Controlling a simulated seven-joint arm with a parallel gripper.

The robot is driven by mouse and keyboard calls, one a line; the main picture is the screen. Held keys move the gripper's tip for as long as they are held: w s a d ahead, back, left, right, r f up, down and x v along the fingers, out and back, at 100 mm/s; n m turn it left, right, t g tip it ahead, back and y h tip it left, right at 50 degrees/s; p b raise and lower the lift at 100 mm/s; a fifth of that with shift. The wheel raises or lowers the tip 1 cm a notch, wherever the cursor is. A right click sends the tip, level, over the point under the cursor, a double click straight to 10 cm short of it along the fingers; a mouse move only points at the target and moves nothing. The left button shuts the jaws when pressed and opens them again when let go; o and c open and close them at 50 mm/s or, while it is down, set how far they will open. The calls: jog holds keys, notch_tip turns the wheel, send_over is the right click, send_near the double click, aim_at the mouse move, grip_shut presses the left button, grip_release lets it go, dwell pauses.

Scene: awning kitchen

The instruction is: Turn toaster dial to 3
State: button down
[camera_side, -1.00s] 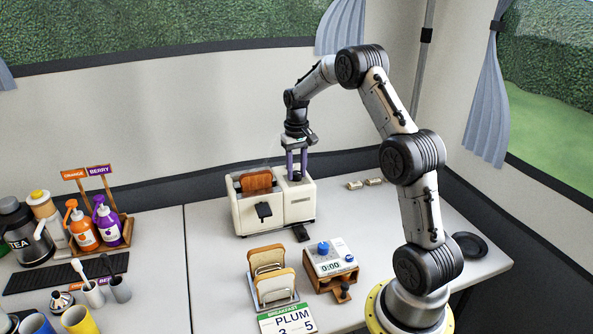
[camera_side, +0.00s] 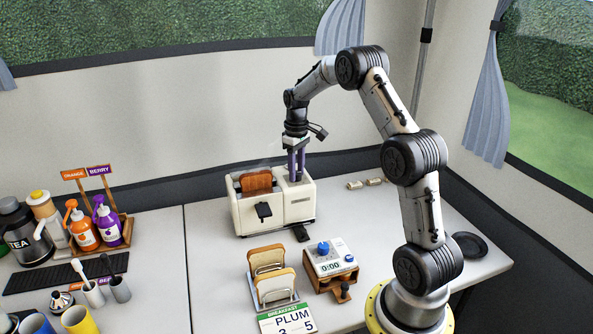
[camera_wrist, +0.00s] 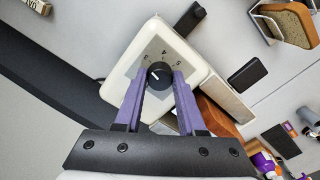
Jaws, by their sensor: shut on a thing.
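The cream toaster (camera_side: 250,213) stands on the table against the back wall, with a brown slice of bread (camera_side: 256,181) in its slot. A white mark on the dial points to the lower left of the wrist view. My gripper (camera_wrist: 159,78) points straight down, its purple fingers shut on the dial from both sides. In the side view my gripper (camera_side: 297,178) covers the dial.
A toast rack (camera_side: 272,275) with bread, a timer (camera_side: 330,262) on a wooden stand and a breakfast card (camera_side: 287,318) are in front. Sauce bottles (camera_side: 82,225) stand left. Small packets (camera_side: 365,183) lie right of the toaster. Table between toaster and bottles is clear.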

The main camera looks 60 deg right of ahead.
jog(key=shift+r, duration=0.1)
jog(key=c, duration=0.5)
grip_release()
notch_tip(320, 180, up, 14)
dwell(0.6)
